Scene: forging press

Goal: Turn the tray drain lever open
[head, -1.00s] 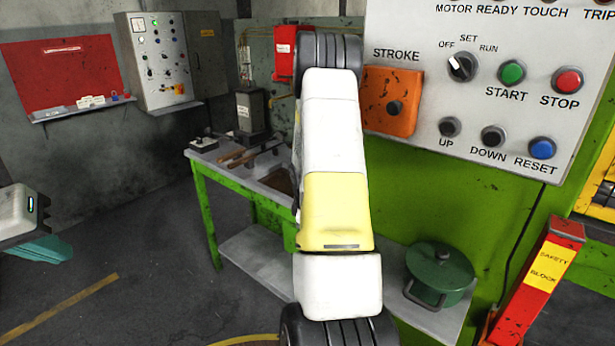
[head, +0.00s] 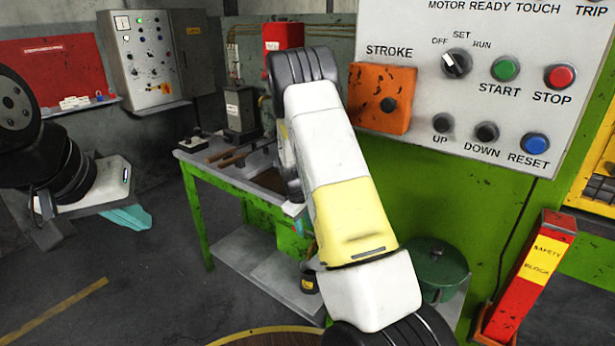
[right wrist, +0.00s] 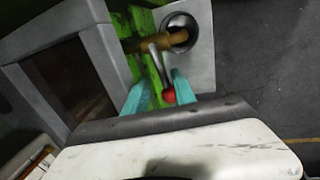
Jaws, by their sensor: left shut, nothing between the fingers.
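The drain lever (right wrist: 156,67) is a grey bar with a red knob (right wrist: 169,96), joined to a brass-coloured pipe (right wrist: 152,42) in the right wrist view. My right gripper (right wrist: 160,82) is open there, with teal fingers on either side of the lever. The knob lies between them, nearer the right finger; contact cannot be told. The tray (right wrist: 97,40) shows a grey rim and dark inside, left of the lever. In the head view my right arm hides the lever. My left gripper (head: 128,217) is shut and empty at the left, away from the bench.
The green bench (head: 197,205) carries tools and has a lower shelf (head: 262,268) with a small dark pot (head: 309,280). The press control panel (head: 480,100) stands close behind my right arm. A green lidded pot (head: 436,268) and a red safety block (head: 528,275) are right. Floor at left is clear.

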